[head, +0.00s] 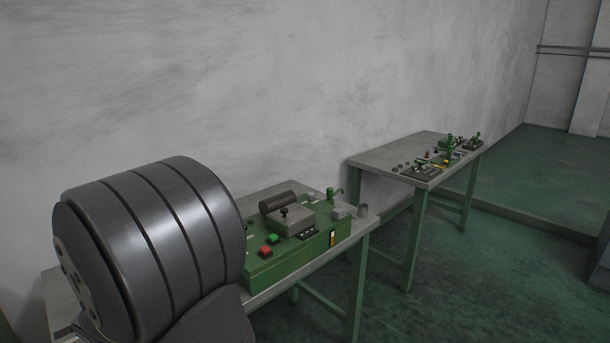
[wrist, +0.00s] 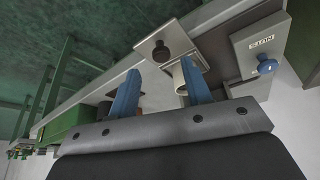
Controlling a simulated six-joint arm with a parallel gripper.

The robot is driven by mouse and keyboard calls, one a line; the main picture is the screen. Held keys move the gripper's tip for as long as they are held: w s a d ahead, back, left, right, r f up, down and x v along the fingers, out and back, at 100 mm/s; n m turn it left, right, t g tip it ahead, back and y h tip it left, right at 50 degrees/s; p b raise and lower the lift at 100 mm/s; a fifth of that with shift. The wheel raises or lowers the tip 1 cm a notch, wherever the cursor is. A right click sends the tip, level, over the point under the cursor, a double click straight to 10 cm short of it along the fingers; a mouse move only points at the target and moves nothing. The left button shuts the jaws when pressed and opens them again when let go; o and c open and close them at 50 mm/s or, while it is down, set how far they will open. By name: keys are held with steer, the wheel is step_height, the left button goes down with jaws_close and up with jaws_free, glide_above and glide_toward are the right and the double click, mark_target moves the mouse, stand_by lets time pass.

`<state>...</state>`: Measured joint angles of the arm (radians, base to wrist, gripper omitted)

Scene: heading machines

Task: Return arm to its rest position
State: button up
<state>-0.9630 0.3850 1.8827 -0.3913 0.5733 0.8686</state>
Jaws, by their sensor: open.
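My gripper (wrist: 161,68) shows in the wrist view with its two blue fingers apart. Nothing is clearly held between them. In the head view a large dark grey part of my own arm fills the lower left. My gripper is hidden there.
A second table (head: 385,152) behind holds several small parts. A plate labelled NUTS (wrist: 262,45) lies right in the wrist view. Green floor (head: 465,245) is open at right.

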steer(key=v, duration=1.4)
steer(key=x, duration=1.7)
steer(key=shift+w+f, duration=0.1)
steer(key=shift+f, duration=0.3)
steer(key=shift+w+a+f, duration=0.15)
steer(key=shift+w+a, duration=1)
steer(key=shift+w, duration=0.05)
steer(key=shift+w+a, duration=0.45)
